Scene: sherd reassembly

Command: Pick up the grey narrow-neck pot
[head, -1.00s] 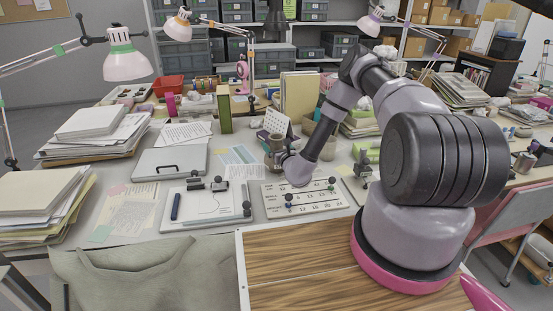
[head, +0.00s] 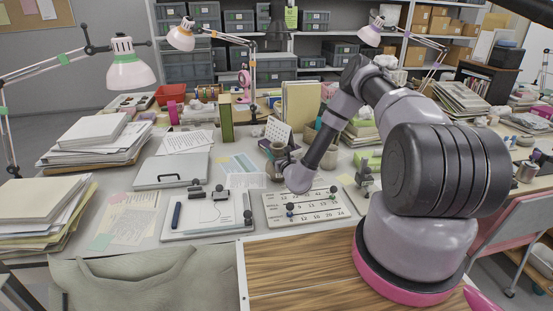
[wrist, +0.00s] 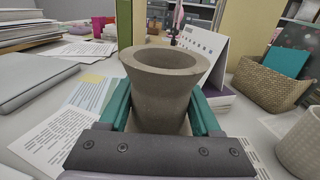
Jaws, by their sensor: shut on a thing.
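The grey narrow-neck pot (wrist: 165,100) stands upright between the two teal fingers of my gripper (wrist: 160,112) in the wrist view. Its flared, open rim and narrowed neck show clearly, and its lower part is hidden behind the gripper body. The fingers press on its left and right sides. In the head view the pot (head: 277,149) is small, at the end of my arm near the middle of the table, with my gripper (head: 277,163) partly hidden there. I cannot tell whether its base touches the table.
A white tent calendar (wrist: 205,50) stands close behind the pot. A woven basket (wrist: 268,86) and a pale cup (wrist: 300,145) are at the right. A green upright book (head: 226,118) stands behind left. A numbered board (head: 305,207) lies in front, papers (head: 243,172) to the left.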

